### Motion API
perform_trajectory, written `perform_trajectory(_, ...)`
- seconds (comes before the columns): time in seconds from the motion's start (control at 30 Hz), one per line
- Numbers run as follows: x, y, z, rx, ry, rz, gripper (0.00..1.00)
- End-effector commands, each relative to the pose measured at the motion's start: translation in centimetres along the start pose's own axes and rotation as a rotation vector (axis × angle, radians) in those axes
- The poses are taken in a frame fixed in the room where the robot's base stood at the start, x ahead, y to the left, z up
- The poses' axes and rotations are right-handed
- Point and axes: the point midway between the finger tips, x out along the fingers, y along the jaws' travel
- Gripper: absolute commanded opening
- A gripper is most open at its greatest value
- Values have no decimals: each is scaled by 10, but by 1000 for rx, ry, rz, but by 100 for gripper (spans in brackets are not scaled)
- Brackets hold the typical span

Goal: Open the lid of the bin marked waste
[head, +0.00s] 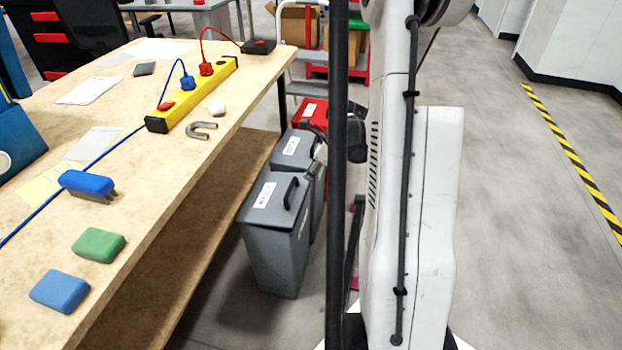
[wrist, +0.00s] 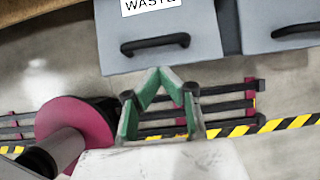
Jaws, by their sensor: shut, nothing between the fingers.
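In the wrist view the bin marked WASTE (wrist: 200,40) is grey, with a white label at the top edge and a black bar handle (wrist: 155,44) on its lid. The lid looks shut. My gripper (wrist: 159,73) has green fingers with their tips together. It is shut and empty, just below the handle in the picture and apart from it as far as I can tell. In the head view grey lidded bins stand beside the workbench, a near one (head: 275,245) and one behind it (head: 292,150). Their labels are too small to read.
Another grey bin (wrist: 282,14) stands close at the right in the wrist view. A red bin (head: 312,112) stands behind the grey ones. Floor at right is clear.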

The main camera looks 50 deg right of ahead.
Motion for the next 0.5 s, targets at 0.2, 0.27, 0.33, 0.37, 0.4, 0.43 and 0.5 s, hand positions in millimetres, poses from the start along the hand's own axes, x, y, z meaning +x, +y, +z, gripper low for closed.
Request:
perform_trajectory(0.2, 42, 0, -1, -3, 0, 0, 0)
perform_trajectory(0.27, 51, 0, -1, -4, 0, 0, 0)
perform_trajectory(0.33, 61, 0, 0, -5, 0, 0, 0)
perform_trajectory(0.37, 65, 0, 0, -5, 0, 0, 0)
perform_trajectory(0.4, 69, 0, 0, -4, 0, 0, 0)
perform_trajectory(0.43, 72, 0, 0, -4, 0, 0, 0)
perform_trajectory(0.5, 77, 0, 0, -3, 0, 0, 0)
